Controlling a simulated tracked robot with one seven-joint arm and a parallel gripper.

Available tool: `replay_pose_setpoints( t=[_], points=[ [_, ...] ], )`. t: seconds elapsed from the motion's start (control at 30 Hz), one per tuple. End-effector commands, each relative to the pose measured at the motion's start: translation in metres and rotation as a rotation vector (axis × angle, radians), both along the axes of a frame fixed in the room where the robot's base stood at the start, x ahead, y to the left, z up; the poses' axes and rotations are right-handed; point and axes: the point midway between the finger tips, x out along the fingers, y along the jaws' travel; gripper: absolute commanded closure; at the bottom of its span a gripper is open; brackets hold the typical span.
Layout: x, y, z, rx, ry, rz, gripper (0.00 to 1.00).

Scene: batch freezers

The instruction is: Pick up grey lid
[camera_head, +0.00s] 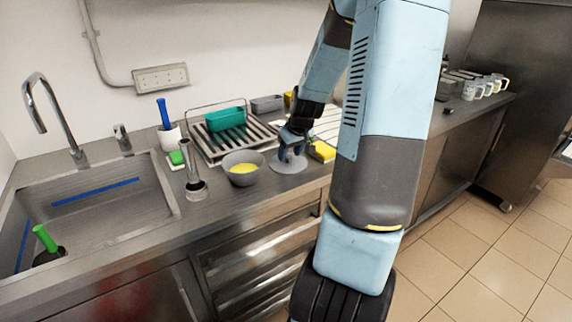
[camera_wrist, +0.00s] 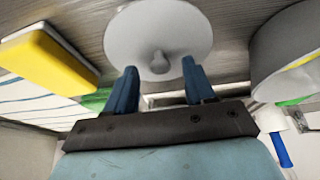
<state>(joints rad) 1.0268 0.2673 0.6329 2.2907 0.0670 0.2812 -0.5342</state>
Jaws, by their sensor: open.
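The grey lid (camera_head: 287,166) is a flat round disc lying on the steel counter, right of a grey bowl. In the wrist view the lid (camera_wrist: 145,28) is at the top centre, with its small round knob (camera_wrist: 159,62) toward me. My gripper (camera_head: 293,151) is just over the lid. Its two blue fingers (camera_wrist: 156,85) are apart, one on each side of the knob in the picture, with nothing held. I cannot tell whether the fingertips touch the lid.
The grey bowl (camera_head: 242,177) with yellow contents stands close left of the lid. A yellow sponge (camera_head: 321,151) lies close right. Behind are a steel rack (camera_head: 205,148) and a teal container (camera_head: 226,119). The sink (camera_head: 100,195) is at the left.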

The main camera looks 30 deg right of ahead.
Motion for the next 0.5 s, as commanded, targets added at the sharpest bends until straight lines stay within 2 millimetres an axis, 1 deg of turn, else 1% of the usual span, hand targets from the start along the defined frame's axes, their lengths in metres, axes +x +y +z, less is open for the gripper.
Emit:
replay_pose_setpoints(
  t=[0.1, 0.17, 0.43, 0.47, 0.5],
  points=[
    [0.0035, 0.0011, -0.0086, 0.001, 0.001, 0.002, 0.46],
    [0.0045, 0.0011, -0.0107, 0.000, 0.001, 0.002, 0.46],
    [0.0053, 0.0008, -0.0120, 0.000, 0.000, 0.001, 0.46],
    [0.0053, 0.0008, -0.0120, 0.000, 0.000, 0.001, 0.47],
    [0.0052, 0.0008, -0.0119, 0.000, 0.000, 0.001, 0.51]
  ],
)
